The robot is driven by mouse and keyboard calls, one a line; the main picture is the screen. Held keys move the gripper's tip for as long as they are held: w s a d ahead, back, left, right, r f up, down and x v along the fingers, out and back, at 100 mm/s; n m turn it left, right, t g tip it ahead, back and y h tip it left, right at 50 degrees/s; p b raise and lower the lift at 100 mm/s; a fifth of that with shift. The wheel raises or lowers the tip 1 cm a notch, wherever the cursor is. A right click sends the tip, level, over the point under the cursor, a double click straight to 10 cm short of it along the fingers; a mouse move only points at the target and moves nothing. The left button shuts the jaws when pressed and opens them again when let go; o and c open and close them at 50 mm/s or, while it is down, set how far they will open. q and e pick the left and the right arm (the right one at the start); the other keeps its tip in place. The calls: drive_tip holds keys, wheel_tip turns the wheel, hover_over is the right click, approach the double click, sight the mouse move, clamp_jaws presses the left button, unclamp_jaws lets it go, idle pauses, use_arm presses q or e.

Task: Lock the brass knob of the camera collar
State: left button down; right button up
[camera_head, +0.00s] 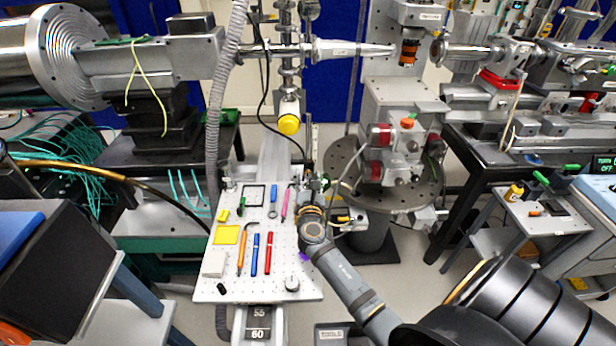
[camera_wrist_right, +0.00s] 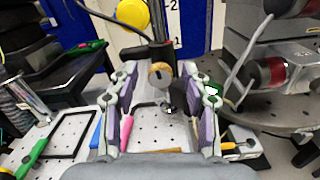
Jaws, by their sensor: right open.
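The brass knob (camera_wrist_right: 159,74) shows in the right wrist view, on a dark upright post (camera_wrist_right: 158,38). It lies in the gap between the fingers of my right gripper (camera_wrist_right: 162,88). The fingers stand apart on either side, and I see no contact with the knob. The collar's own shape is hard to make out. In the head view my right gripper (camera_head: 316,190) is at the far right corner of the white perforated board, and my own wrist hides most of the knob and collar there. My left gripper is not in view.
A yellow-capped tube (camera_head: 289,124) hangs beyond. A round perforated stage (camera_head: 400,195) stands close on the right, with a cable near my gripper.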

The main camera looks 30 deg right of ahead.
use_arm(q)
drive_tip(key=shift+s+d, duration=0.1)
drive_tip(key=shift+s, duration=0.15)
use_arm(e)
drive_tip(key=shift+w, duration=0.1)
clamp_jaws()
drive_tip(key=shift+f+m+b, duration=0.1)
drive_tip(key=shift+m+b, duration=0.25)
drive_tip(key=shift+m, duration=0.45)
unclamp_jaws()
drive_tip(key=v, duration=1.2)
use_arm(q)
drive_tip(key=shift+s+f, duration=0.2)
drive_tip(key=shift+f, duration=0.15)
